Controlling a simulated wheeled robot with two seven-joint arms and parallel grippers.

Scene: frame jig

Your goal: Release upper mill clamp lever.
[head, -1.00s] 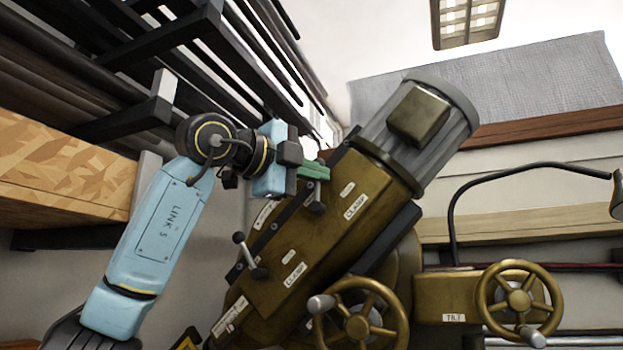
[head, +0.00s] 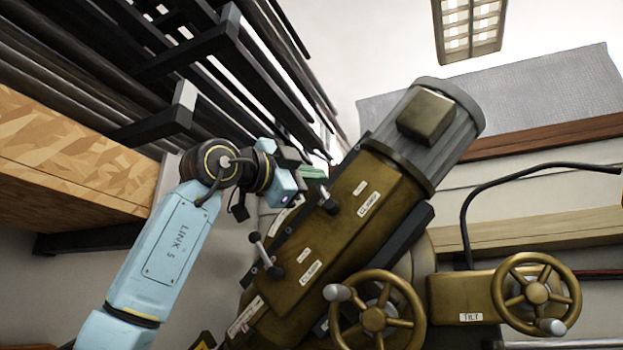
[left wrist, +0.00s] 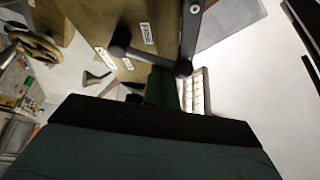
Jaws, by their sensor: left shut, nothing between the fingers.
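The brown mill head (head: 320,245) is tilted, with its grey motor at the upper right. The upper clamp lever (head: 328,201) is a short dark lever beside the upper CLAMP label. My left gripper (head: 313,173) has green fingers, shut and empty, just above and left of that lever; whether they touch it cannot be told. In the left wrist view the fingers (left wrist: 161,84) point towards a grey lever with dark round ends (left wrist: 152,55), close to their tips. The lower clamp lever (head: 261,250) stands out from the head's left edge. My right gripper is not in view.
Dark rack arms with long bars (head: 200,75) lie close behind and above my left arm. A wooden board (head: 70,160) is at the left. Brass handwheels (head: 378,318) stand at the lower right, with a lamp arm (head: 467,205) behind.

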